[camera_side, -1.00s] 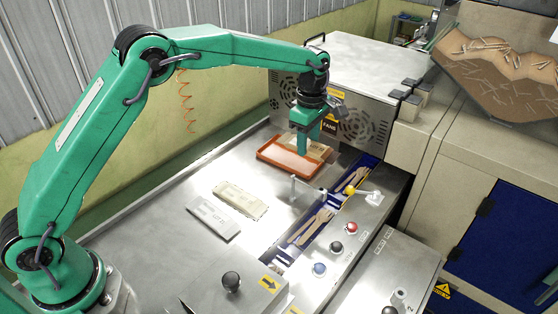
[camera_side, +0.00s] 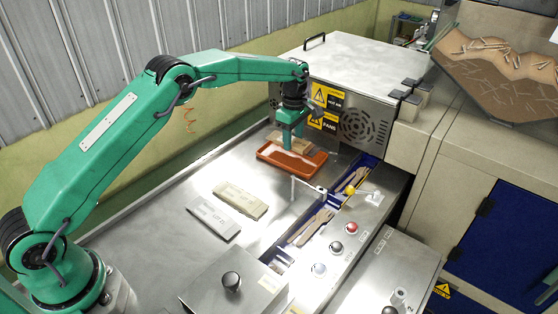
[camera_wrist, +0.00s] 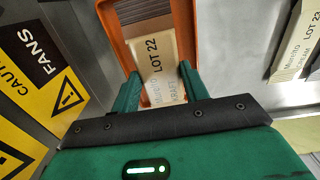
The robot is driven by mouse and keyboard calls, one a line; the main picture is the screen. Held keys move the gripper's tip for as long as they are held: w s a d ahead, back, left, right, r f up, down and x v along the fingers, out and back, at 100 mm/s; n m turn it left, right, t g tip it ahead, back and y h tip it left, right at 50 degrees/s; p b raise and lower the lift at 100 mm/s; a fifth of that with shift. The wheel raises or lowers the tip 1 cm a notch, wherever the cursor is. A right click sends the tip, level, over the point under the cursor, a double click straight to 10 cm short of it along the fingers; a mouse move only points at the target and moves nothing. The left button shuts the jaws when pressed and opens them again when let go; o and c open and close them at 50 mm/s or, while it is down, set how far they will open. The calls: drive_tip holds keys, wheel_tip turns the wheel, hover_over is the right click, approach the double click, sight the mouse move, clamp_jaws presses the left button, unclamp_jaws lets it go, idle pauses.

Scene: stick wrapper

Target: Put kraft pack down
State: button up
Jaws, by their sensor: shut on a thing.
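The kraft pack (camera_wrist: 158,65) is a tan packet labelled LOT 22 and KRAFT, held between the two green fingers of my gripper (camera_wrist: 160,88) in the wrist view. In the side view my gripper (camera_side: 290,143) is shut on the pack (camera_side: 301,145) at the far part of the orange tray (camera_side: 303,172). The tray's rim (camera_wrist: 187,20) also shows around the pack in the wrist view. A pale patch lies on the tray floor. I cannot tell whether the pack touches the tray.
A cream pack (camera_side: 240,201) and a grey pack (camera_side: 213,217) lie on the steel table. A machine with yellow warning signs (camera_side: 327,97) stands close behind the tray. A blue channel (camera_side: 310,228) with wooden sticks, a post and knobs are at the right.

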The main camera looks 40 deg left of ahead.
sight(292, 157)
drive_tip(key=shift+w+a+f, duration=0.15)
drive_tip(key=shift+a, duration=0.1)
drive_tip(key=shift+f, duration=2)
drive_tip(key=shift+f, duration=0.15)
drive_tip(key=o, duration=1)
drive_tip(key=shift+c, duration=0.2)
wheel_tip(292, 157, up, 11)
drive_tip(key=shift+r, duration=0.7)
